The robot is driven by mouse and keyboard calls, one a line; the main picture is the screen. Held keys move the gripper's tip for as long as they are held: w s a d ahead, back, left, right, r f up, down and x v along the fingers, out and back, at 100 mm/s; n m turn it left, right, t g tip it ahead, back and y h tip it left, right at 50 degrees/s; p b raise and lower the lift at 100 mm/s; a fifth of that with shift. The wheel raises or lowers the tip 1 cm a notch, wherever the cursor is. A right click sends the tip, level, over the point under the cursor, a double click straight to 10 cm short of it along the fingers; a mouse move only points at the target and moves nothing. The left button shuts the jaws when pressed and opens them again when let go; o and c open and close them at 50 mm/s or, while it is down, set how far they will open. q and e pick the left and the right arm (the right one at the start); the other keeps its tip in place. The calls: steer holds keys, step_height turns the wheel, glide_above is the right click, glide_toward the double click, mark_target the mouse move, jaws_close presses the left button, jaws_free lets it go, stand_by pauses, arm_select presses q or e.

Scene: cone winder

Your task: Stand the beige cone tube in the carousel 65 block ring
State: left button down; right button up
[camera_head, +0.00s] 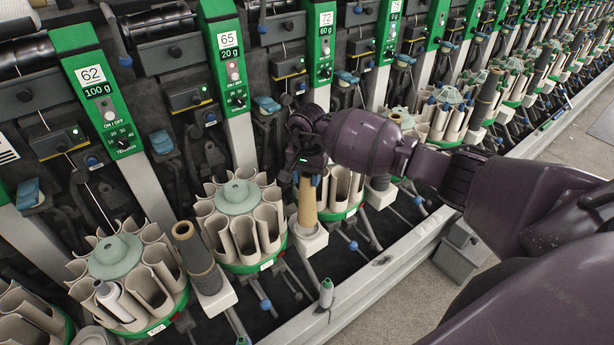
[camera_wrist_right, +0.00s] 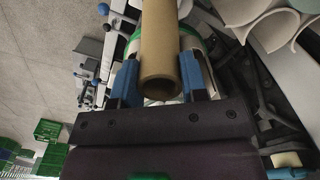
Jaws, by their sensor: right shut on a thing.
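The beige cone tube (camera_head: 307,205) is upright in the middle of the head view. My right gripper (camera_head: 308,178) is shut on its upper part. In the right wrist view the tube (camera_wrist_right: 160,50) lies between the two blue fingers (camera_wrist_right: 160,82), its open end towards the camera. The tube's lower end is at a white block (camera_head: 310,242) right of the carousel under panel 65 (camera_head: 244,262). I cannot tell whether it is inside the block's ring or just above it. The carousel has beige pockets and a pale green hub. My left gripper is not in view.
A dark cone (camera_head: 195,255) stands on another white block left of this carousel. The carousel under panel 62 (camera_head: 115,265) has a small white bobbin on it. A small green-topped bobbin (camera_head: 326,293) stands near the machine's front rail.

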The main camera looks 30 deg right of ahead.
mark_target(307, 187)
stand_by(1.0)
steer(key=shift+f+b, duration=1.7)
steer(key=shift+f, duration=0.4)
stand_by(0.4)
steer(key=o, duration=1.1)
steer(key=shift+r, duration=0.1)
step_height(307, 187, up, 11)
steer(key=shift+f, duration=0.15)
